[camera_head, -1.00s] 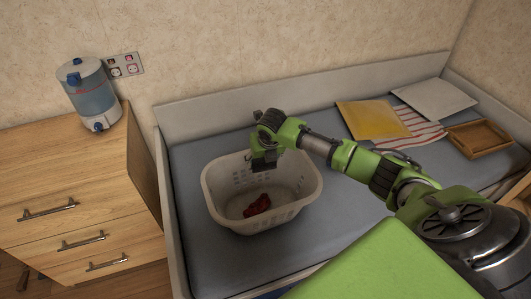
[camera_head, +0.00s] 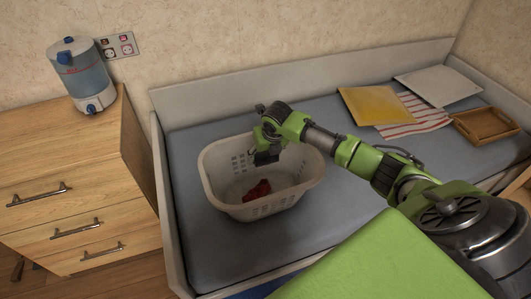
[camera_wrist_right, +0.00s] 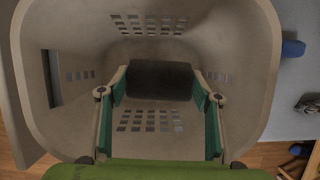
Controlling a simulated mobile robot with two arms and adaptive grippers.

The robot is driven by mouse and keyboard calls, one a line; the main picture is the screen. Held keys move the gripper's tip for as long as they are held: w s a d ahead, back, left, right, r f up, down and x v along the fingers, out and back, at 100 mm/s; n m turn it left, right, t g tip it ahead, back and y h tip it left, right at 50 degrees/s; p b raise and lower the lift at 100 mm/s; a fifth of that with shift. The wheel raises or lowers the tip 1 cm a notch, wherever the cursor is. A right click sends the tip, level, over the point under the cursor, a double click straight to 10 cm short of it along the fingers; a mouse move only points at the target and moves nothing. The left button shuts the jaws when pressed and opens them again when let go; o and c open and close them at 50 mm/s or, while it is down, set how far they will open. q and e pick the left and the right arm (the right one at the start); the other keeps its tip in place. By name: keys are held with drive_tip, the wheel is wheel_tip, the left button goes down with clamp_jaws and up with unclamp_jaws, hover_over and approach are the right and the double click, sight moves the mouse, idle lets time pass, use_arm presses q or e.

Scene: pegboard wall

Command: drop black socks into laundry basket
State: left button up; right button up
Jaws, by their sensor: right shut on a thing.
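The laundry basket (camera_head: 222,198) is a pale, open basket with slotted sides, standing on the grey bed. A crumpled red cloth (camera_head: 257,190) lies on its floor. My right gripper (camera_head: 266,157) is above the basket's opening, toward its back side. In the right wrist view, the gripper (camera_wrist_right: 160,85) is shut on a dark bundle, the black socks (camera_wrist_right: 160,80), with the basket's inside (camera_wrist_right: 70,120) around and below them. In the head view the socks (camera_head: 266,158) show as a small dark patch under the gripper. My left gripper is not in view.
A yellow folder-like sheet (camera_head: 375,106), a striped cloth (camera_head: 425,118), a whitish flat sheet (camera_head: 438,87) and a wooden tray (camera_head: 486,125) lie on the bed's right part. A wooden drawer unit (camera_head: 60,180) with a water dispenser (camera_head: 80,75) stands at the left.

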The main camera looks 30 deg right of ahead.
drive_tip(key=o, duration=1.1)
drive_tip(key=shift+r, duration=0.15)
drive_tip(key=v, duration=1.2)
drive_tip(key=shift+s, duration=0.1)
